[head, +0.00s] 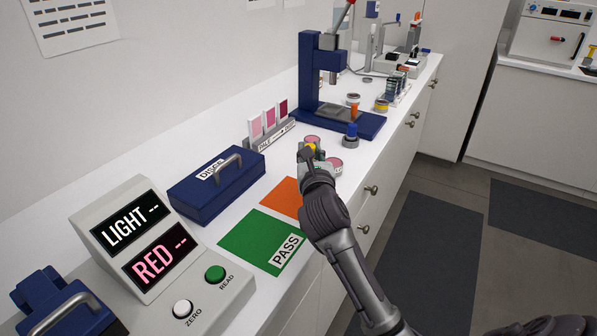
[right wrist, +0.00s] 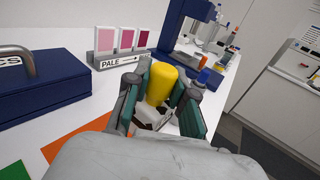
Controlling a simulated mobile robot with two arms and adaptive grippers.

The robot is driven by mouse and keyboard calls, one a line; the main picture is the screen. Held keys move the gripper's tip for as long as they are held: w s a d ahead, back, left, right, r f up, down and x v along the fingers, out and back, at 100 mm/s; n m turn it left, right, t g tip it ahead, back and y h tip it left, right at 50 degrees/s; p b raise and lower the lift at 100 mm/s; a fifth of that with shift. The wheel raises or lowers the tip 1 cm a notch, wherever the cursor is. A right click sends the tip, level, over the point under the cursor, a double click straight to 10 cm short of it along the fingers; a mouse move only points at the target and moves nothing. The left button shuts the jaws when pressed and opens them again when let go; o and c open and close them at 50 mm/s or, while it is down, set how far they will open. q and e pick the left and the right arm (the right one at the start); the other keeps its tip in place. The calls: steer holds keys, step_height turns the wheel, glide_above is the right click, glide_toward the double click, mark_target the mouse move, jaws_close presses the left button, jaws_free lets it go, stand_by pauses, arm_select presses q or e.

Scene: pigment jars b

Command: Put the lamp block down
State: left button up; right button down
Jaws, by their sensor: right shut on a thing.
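My right gripper (head: 311,160) is over the white counter, just beyond the orange mat. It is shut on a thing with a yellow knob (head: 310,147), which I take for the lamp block. In the right wrist view the yellow knob (right wrist: 161,82) stands between the two fingers of my right gripper (right wrist: 158,102). The lower part of the held block is mostly hidden, so I cannot tell whether it touches the counter. My left gripper is not in view.
Pink discs (head: 336,165) lie close to the gripper. A blue-knobbed block (head: 351,133) and a blue press (head: 309,75) stand beyond. A swatch stand (head: 270,133), blue case (head: 216,186), orange mat (head: 283,197) and green PASS mat (head: 250,237) are nearby. Both mats look bare.

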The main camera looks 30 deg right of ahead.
steer(key=shift+w+a+f+b, duration=0.2)
steer(key=shift+w+f, duration=0.3)
steer(key=shift+f, duration=0.5)
steer(key=shift+w+a+f+b, duration=0.15)
steer(key=shift+w+f, duration=0.35)
steer(key=shift+f, duration=0.45)
steer(key=shift+w+a+f+b, duration=0.15)
steer(key=shift+w+f, duration=0.35)
steer(key=shift+f, duration=0.5)
steer(key=shift+f, duration=0.1)
steer(key=c, duration=1)
jaws_free()
steer(key=shift+s+a, duration=0.1)
steer(key=shift+s, duration=0.05)
steer(key=v, duration=1.1)
steer(key=shift+s+a+b, duration=0.1)
steer(key=shift+s+b, duration=0.25)
